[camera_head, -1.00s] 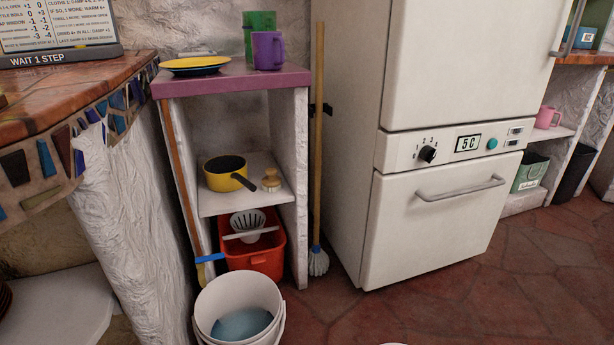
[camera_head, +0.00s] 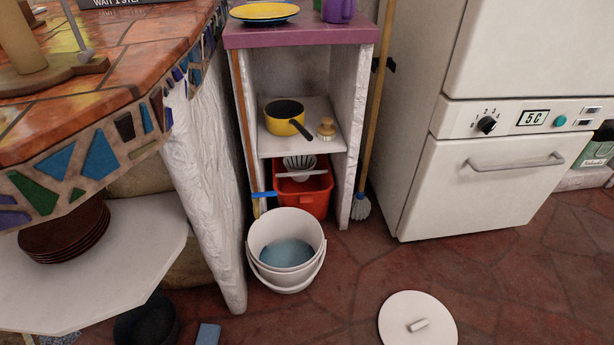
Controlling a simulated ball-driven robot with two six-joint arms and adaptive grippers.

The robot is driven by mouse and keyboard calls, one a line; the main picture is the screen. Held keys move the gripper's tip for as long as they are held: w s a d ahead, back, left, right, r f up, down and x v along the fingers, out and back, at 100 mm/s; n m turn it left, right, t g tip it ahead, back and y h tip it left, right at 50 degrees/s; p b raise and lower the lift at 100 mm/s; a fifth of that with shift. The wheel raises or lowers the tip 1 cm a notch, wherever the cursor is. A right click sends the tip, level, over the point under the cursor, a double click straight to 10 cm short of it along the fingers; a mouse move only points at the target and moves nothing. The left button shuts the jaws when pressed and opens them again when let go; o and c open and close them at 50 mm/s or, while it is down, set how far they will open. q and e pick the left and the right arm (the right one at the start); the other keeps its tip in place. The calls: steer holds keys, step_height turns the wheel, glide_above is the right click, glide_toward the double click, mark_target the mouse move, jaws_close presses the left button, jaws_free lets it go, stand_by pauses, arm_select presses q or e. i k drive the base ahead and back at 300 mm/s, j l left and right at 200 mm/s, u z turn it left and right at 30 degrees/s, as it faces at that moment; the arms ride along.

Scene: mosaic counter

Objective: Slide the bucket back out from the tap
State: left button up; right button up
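A white bucket (camera_head: 286,278) with bluish water in it stands upright on the red tiled floor, in front of the open shelf unit. Its handle hangs down at the front rim. No tap shows in this view. Neither of my grippers is in view.
A round white lid (camera_head: 417,322) lies on the floor to the right of the bucket. A red bucket (camera_head: 319,196) with a strainer sits in the shelf unit. A mop (camera_head: 362,206) leans beside it. A dark pot (camera_head: 147,322) and a blue block (camera_head: 208,334) are at lower left.

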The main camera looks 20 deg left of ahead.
mark_target(285, 244)
steer(key=u, duration=0.95)
